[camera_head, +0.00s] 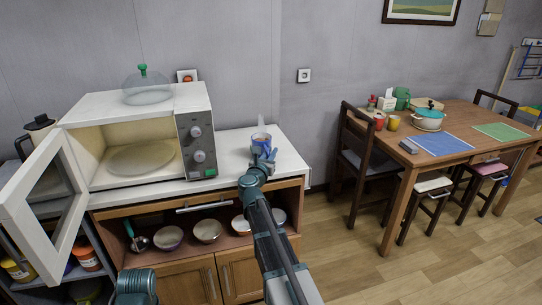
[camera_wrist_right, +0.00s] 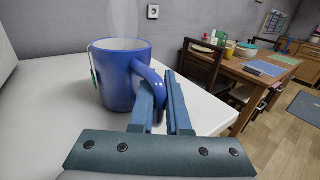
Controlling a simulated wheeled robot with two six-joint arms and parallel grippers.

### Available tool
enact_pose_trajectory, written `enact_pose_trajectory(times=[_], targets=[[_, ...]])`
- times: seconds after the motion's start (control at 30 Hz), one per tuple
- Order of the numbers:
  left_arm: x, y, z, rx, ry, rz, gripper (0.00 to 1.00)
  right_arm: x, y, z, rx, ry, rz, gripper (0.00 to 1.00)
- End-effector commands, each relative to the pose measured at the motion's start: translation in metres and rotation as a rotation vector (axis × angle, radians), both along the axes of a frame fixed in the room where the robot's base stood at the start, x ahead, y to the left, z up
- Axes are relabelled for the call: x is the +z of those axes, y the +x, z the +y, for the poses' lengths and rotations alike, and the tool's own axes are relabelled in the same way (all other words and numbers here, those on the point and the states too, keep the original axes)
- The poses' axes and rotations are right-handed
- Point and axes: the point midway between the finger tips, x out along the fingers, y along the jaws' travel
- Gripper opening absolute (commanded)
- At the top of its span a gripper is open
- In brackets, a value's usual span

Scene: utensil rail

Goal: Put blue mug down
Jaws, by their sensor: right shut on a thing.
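The blue mug (camera_head: 261,141) is upright at the right part of the white counter, beside the microwave. In the right wrist view the mug (camera_wrist_right: 122,78) is large, with a pale rim, steam above it and a tea tag hanging on its left side. My right gripper (camera_head: 264,158) is shut on the mug's handle; in the wrist view the fingers (camera_wrist_right: 163,100) are at the handle on the mug's right side. The mug's base is at or very close to the counter top; I cannot tell if it touches.
The white counter (camera_head: 222,148) has free room around the mug; its right edge is near. The microwave (camera_head: 197,140) stands at left with its door (camera_head: 45,205) wide open. Bowls (camera_head: 207,231) sit on the shelf below. A dining table (camera_head: 458,144) stands at right.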

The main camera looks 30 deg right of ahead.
Motion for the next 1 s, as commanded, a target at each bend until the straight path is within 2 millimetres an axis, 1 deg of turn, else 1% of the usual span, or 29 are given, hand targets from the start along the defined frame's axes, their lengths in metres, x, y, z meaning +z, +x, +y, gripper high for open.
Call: enact_pose_trajectory(times=[0.13,0.17,0.3,0.33,0.67,0.77,1.0], targets=[[-0.003,0.000,0.000,0.000,0.000,0.000,0.35,-0.002,0.000,0.000,0.000,-0.001,-0.001,0.00],[-0.003,0.000,0.000,0.000,0.000,0.000,0.35,-0.003,0.000,0.000,0.000,0.000,0.000,0.16],[-0.002,0.000,0.000,0.000,0.000,0.000,0.35,-0.002,0.000,0.000,0.000,0.000,0.000,0.41],[-0.002,0.000,0.000,0.000,0.000,0.000,0.35,-0.002,0.000,0.000,0.000,0.000,0.000,0.44],[0.001,0.000,0.000,0.000,0.000,0.000,0.35,0.001,-0.002,0.002,0.001,0.000,0.000,0.44],[0.000,0.000,0.000,0.000,0.000,0.000,0.35,0.000,-0.013,0.013,0.001,0.000,0.000,0.44],[0.000,0.000,0.000,0.000,0.000,0.000,0.35,0.000,-0.048,0.050,0.003,0.000,0.000,0.44]])
